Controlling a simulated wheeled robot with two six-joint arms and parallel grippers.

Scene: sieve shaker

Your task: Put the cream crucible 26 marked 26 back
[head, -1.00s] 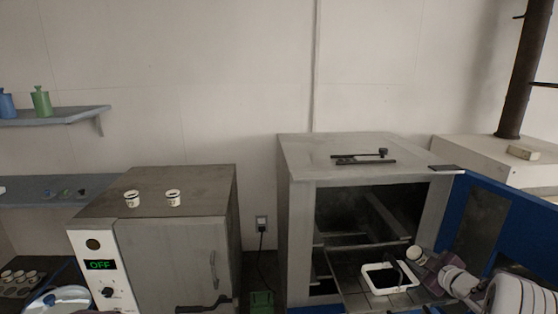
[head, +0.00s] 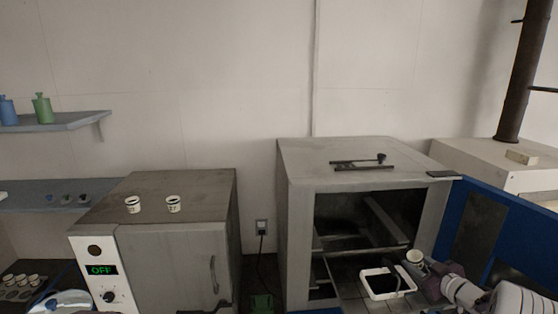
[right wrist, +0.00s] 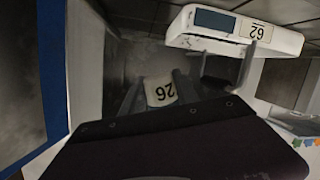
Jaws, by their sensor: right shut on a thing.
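The cream crucible 26 (head: 415,257) is held in my right gripper (head: 419,265), in front of the open grey chamber. I cannot tell whether the crucible touches anything below.
The grey chamber (head: 297,225) stands open with a blue door (head: 453,228) swung right, close to my right arm. Left is a grey oven (head: 175,255) reading OFF, with two white cups (head: 133,204) (head: 173,204) on top. Several cups sit at the lower left.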

